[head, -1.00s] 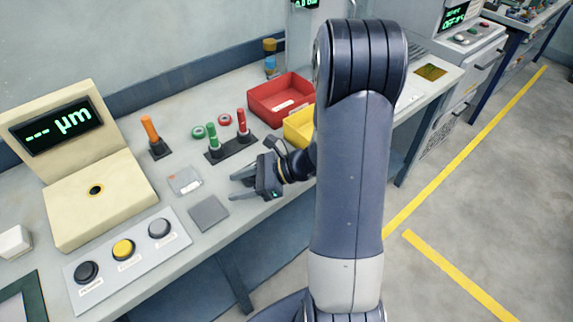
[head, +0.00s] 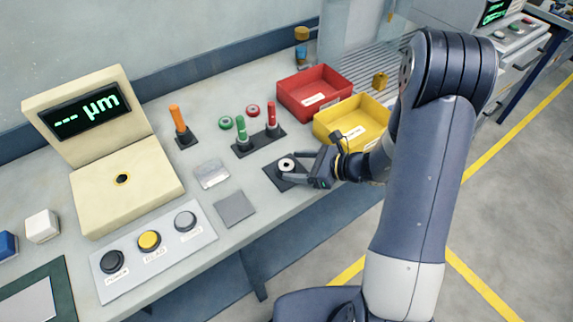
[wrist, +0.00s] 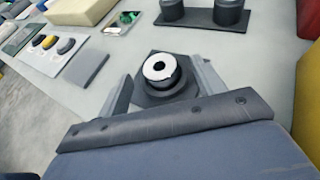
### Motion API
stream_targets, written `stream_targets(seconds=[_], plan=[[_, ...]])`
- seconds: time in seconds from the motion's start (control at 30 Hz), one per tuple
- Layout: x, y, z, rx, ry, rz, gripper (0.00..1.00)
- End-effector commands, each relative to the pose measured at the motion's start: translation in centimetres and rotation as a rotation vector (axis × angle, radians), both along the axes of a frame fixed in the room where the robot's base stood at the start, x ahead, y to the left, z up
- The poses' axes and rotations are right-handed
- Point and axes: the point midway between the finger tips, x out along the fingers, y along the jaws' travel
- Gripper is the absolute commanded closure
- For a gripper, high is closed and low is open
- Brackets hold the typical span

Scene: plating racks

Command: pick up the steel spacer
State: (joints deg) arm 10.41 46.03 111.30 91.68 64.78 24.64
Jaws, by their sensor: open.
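The steel spacer (head: 287,165) is a small pale ring with a dark centre, sitting on a dark square base on the bench. It also shows in the wrist view (wrist: 160,67), on top of a dark round post. My gripper (head: 301,165) is open, with its fingers pointing left toward the spacer. In the wrist view my gripper (wrist: 163,90) has one finger on each side of the post and spacer, with gaps visible. I cannot tell how high the fingertips are against the ring.
A yellow bin (head: 352,122) and a red bin (head: 315,92) stand behind and right of my gripper. A stand with green and red pegs (head: 258,141) is behind the spacer. A grey pad (head: 235,208) and a button panel (head: 155,248) lie to the left, near the front edge.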

Motion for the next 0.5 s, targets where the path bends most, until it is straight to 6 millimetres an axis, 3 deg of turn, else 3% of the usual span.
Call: stream_targets(seconds=[0.13, 0.4, 0.5], plan=[[0.50, 1.40, -0.54, 0.001, 0.002, 0.001, 0.35], [0.64, 1.58, -0.74, 0.000, 0.000, -0.001, 0.35], [0.63, 1.58, -0.73, 0.000, 0.000, -0.001, 0.43]])
